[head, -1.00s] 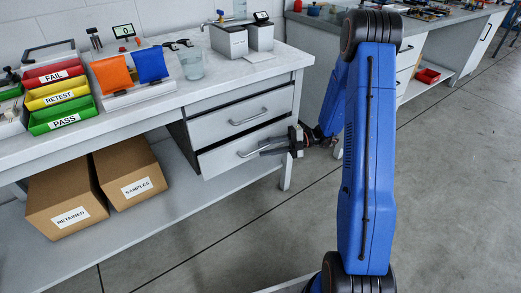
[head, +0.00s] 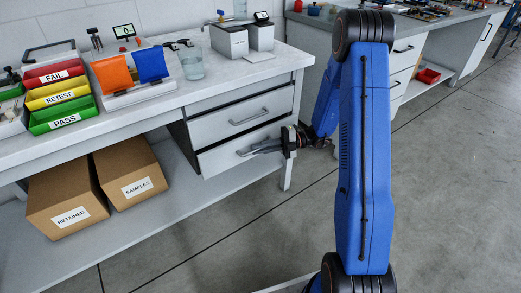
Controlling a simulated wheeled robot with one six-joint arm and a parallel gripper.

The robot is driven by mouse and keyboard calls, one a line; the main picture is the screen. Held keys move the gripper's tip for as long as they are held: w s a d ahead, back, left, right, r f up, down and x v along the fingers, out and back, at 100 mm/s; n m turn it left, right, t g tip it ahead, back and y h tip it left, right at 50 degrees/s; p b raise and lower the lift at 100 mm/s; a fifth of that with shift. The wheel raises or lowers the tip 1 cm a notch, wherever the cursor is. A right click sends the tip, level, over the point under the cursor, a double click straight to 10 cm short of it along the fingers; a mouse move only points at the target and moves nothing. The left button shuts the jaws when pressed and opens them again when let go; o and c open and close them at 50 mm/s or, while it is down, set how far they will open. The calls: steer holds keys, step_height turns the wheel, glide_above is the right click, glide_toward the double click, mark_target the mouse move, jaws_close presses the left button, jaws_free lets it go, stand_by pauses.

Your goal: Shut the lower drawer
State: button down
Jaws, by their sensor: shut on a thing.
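The lower drawer (head: 222,160) is the light grey front under the upper drawer (head: 215,125) in the bench's drawer unit. It stands out only slightly, if at all; I cannot tell exactly how far. My gripper (head: 258,149) comes from the right and is shut on the lower drawer's bar handle (head: 242,153). The fingers hide the right part of the handle, and the wrist covers the front's right end.
The bench top (head: 245,79) carries a glass beaker (head: 191,66) and coloured trays (head: 60,97). Two cardboard boxes (head: 68,192) stand on the low shelf. The floor in front is clear.

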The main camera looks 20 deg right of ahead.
mark_target(255, 143)
steer(key=shift+w+a, duration=0.25)
steer(key=shift+w, duration=0.7)
steer(key=shift+w+a, duration=0.25)
steer(key=shift+w, duration=0.65)
steer(key=c, duration=1.8)
jaws_free()
steer(key=shift+c, duration=0.2)
steer(key=s+d+r, duration=0.1)
steer(key=d, duration=1.6)
steer(key=shift+r, duration=0.15)
steer(key=shift+s+d, duration=0.1)
